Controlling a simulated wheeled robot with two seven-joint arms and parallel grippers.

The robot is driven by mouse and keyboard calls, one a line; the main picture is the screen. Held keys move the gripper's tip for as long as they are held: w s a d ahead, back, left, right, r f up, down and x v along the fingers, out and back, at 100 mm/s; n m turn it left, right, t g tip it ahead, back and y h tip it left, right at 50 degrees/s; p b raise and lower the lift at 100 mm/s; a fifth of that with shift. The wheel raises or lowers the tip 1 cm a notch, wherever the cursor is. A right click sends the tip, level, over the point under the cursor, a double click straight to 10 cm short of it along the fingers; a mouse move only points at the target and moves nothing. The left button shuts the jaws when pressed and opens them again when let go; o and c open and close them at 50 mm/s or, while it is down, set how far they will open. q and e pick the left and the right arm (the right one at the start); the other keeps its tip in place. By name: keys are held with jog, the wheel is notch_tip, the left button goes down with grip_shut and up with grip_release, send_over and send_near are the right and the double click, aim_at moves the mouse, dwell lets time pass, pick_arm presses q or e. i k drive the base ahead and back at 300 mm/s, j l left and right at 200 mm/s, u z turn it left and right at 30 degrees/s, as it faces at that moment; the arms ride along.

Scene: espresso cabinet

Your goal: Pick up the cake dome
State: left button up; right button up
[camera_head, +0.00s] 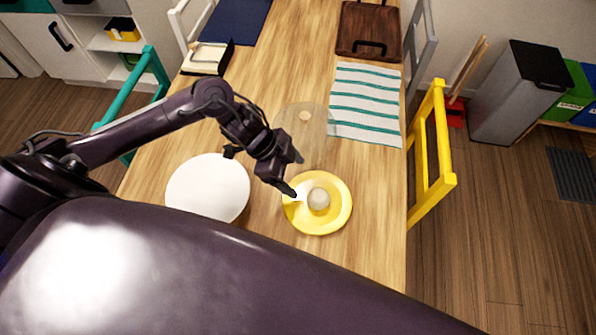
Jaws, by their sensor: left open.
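The cake dome (312,133) is a see-through, faint grey cover with a small tan knob on top. It appears to stand on the wooden table, just beyond my left gripper. My left gripper (297,174) is open and empty, with its fingers between the dome and a yellow plate. The arm and gripper overlap the near left part of the dome in this view; I cannot tell whether they touch. The yellow plate (338,218) holds a pale round item (318,199), and one finger overlaps the plate's left edge. My right gripper is out of view.
A white round plate (207,188) lies left of the yellow one. A striped cloth (365,104) lies right of the dome. A brown tray (369,30), a blue mat (236,18) and a book-like item (205,59) are at the back. Yellow (428,150) and teal chairs flank the table.

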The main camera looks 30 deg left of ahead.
aim_at(312, 128)
jog(key=k, duration=1.5)
